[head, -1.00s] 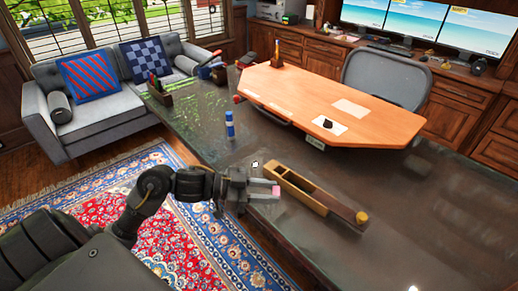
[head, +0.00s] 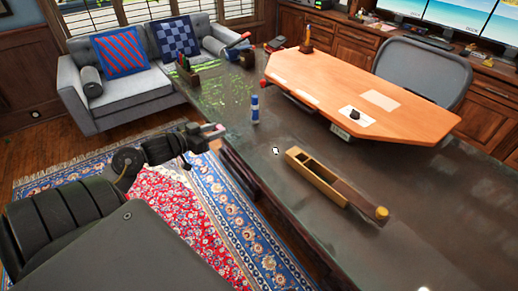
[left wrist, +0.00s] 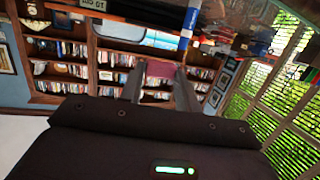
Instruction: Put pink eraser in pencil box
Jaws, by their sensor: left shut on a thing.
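My left gripper (head: 211,131) is shut on the pink eraser (left wrist: 158,68), which sits between the fingertips in the left wrist view. In the head view the gripper is beside the dark desk's left edge, over the rug side, left of the pencil box and apart from it. The pencil box (head: 293,157) is a long, narrow wooden box lying on the desk. Its far-left end shows an open compartment, and a brown lid-like part (head: 355,193) covers toward the near-right end, where there is a yellow round piece (head: 381,213). My right gripper is not in view.
A raised wooden top (head: 340,85) stands behind. A sofa (head: 130,85) is beyond.

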